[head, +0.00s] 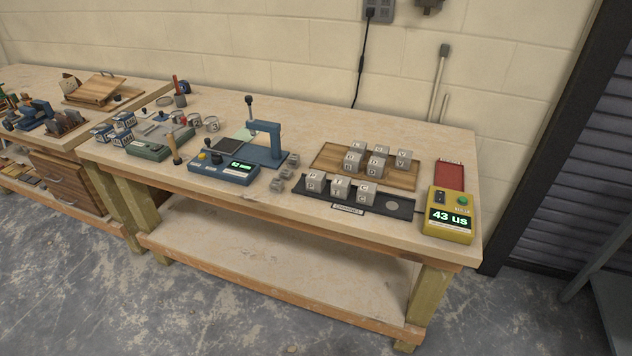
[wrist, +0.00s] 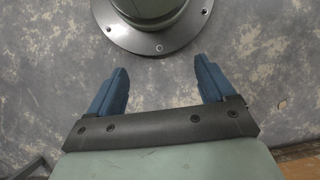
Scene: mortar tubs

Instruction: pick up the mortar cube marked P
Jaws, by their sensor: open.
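The mortar cube marked P (head: 314,182) is a small grey cube in the head view. It stands at the left end of a row of three cubes on the dark tray (head: 398,205). A second cube (head: 340,189) and a third cube (head: 365,192) stand to its right. My gripper (wrist: 162,78) shows only in the wrist view, with two blue fingers spread wide and nothing between them. It points down at the grey floor and my round base, away from the bench. No cube shows in the wrist view.
Behind the tray, several lettered cubes stand on a wooden board (head: 330,158). A yellow meter (head: 449,217) reading "43 us" stands to the right. A blue press (head: 266,142) and small grey blocks (head: 280,184) are to the left. The lower shelf (head: 270,255) is bare.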

